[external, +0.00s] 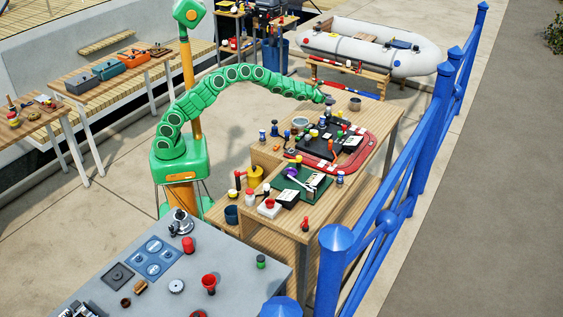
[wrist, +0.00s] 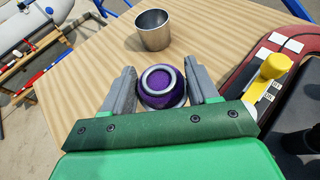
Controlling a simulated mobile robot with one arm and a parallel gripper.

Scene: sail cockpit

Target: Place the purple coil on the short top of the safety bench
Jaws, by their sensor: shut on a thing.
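The purple coil (wrist: 161,86), a round purple thing with a pale ring on top, sits between the two grey fingers of my gripper (wrist: 162,90) in the wrist view. My gripper is shut on it. In the external view my gripper (external: 329,99) is over the far end of a wooden bench (external: 377,121), and the coil cannot be made out there. The bench's wood top (wrist: 92,62) also shows below the coil in the wrist view. The height of the coil above the wood is hard to tell.
A metal cup (wrist: 152,30) stands just beyond the coil; it also shows in the external view (external: 355,104). A red-rimmed tray (external: 363,151) with dark gear and a yellow-topped piece (wrist: 268,72) lies to the right in the wrist view. A blue railing (external: 425,150) runs beside the bench.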

